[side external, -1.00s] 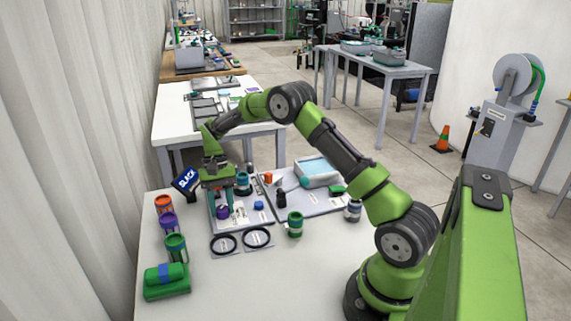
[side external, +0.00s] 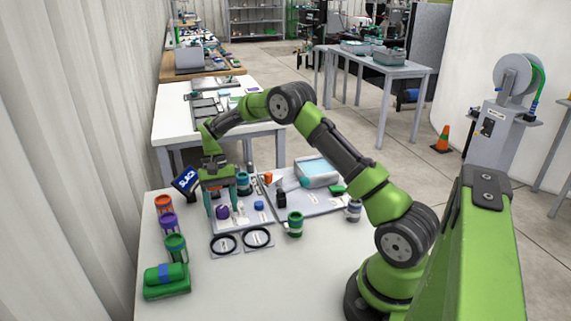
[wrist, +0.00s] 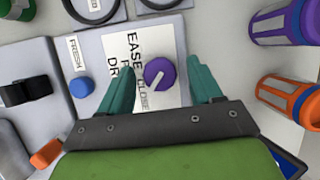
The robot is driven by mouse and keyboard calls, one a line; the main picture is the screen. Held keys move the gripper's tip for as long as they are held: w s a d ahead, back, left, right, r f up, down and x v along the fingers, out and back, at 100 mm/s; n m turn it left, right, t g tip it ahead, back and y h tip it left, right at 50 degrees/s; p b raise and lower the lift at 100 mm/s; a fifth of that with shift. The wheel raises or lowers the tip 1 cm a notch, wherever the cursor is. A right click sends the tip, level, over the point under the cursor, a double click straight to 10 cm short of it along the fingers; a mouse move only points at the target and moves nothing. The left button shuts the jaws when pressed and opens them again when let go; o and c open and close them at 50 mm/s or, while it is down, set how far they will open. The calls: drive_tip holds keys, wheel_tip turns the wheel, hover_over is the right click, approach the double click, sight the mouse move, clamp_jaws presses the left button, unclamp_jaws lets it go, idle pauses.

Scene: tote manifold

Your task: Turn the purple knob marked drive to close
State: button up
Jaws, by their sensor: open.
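The purple knob (side external: 222,212) sits on a light grey panel (side external: 240,222). In the wrist view the purple knob (wrist: 160,73) shows a white pointer line slanting to the lower left. A white label beside it carries black print, partly covered by the knob and a finger; "CLOSE" is faintly readable. My gripper (side external: 221,200) points down over the panel with its teal fingers apart. In the wrist view my gripper (wrist: 162,68) has one finger on each side of the knob, with a gap on both sides. I cannot tell how far the fingertips are above the panel.
A blue button (wrist: 82,87) and a black-handled part (wrist: 28,91) lie left of the knob. Two black rings (side external: 240,240) lie in front. Orange (wrist: 290,97) and purple (wrist: 283,22) canisters stand to the right. A green mug (side external: 295,224) stands near bare table.

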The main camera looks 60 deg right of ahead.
drive_tip(key=v, duration=1.2)
drive_tip(key=shift+s+a, duration=0.1)
drive_tip(key=s+a+r+n+t, duration=0.1)
drive_tip(key=s+a+r+t, duration=0.2)
drive_tip(key=s, duration=0.6)
drive_tip(key=s+a+r+n+t+h, duration=0.1)
drive_tip(key=s+a+r+n+t, duration=0.1)
drive_tip(key=s+a+r+t, duration=0.2)
drive_tip(key=s+a+r+n+t, duration=0.1)
drive_tip(key=s+a+r+t, duration=0.2)
drive_tip(key=s+a, duration=0.5)
drive_tip(key=s+r, duration=0.1)
drive_tip(key=s, duration=0.4)
drive_tip(key=shift+s+a+r+n, duration=0.2)
drive_tip(key=shift+s+a+n, duration=0.05)
drive_tip(key=shift+s+n, duration=0.05)
